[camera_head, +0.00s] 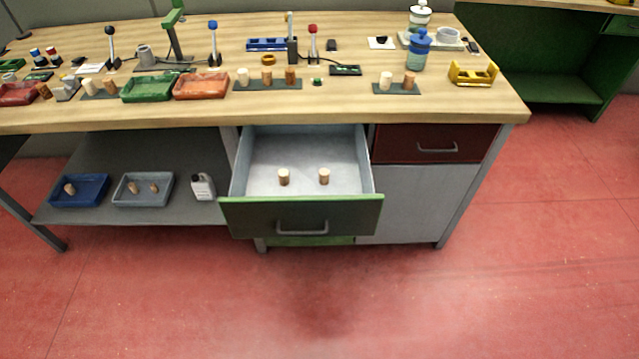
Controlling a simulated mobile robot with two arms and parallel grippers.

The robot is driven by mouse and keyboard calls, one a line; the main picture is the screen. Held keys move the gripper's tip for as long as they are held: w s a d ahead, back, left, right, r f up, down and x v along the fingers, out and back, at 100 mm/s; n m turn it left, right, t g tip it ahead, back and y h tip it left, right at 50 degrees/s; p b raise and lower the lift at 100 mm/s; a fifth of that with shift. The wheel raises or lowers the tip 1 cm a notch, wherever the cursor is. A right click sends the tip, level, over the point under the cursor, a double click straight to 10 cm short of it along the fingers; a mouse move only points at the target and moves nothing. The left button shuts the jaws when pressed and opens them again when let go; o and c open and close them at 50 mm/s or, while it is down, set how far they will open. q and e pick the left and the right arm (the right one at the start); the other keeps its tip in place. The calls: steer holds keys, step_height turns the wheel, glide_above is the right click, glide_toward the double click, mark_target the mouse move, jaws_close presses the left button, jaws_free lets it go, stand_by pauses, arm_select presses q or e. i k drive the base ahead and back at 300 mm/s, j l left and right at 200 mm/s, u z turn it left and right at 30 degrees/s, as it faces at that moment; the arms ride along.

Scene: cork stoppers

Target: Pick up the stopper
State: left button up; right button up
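Cork stoppers are in several places. Two stand upright in the open drawer (260,170), a left stopper (284,177) and a right stopper (324,176), apart from each other. On the lower shelf, one stopper (70,188) is in the blue tray (93,201) and two small ones (133,187) are in the grey-blue tray (128,203). On the bench, several stand on a dark mat (255,86), two stand on the right mat (397,92), and others are at the left. Neither of my grippers is in view.
The wooden bench (340,106) also carries a green tray (148,88), an orange tray (201,87), lever-like stands, a blue bottle (418,52) and a yellow holder (473,73). The drawer juts out below it. A white bottle (203,187) stands on the shelf. The red floor in front is clear.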

mark_target(323, 173)
steer(key=u, duration=1.6)
steer(key=z, duration=1.7)
steer(key=i+j+z, duration=0.1)
steer(key=z, duration=0.7)
steer(key=j+z, duration=0.4)
steer(key=j, duration=0.45)
steer(key=j+z, duration=0.4)
steer(key=j, duration=0.45)
steer(key=k, duration=0.05)
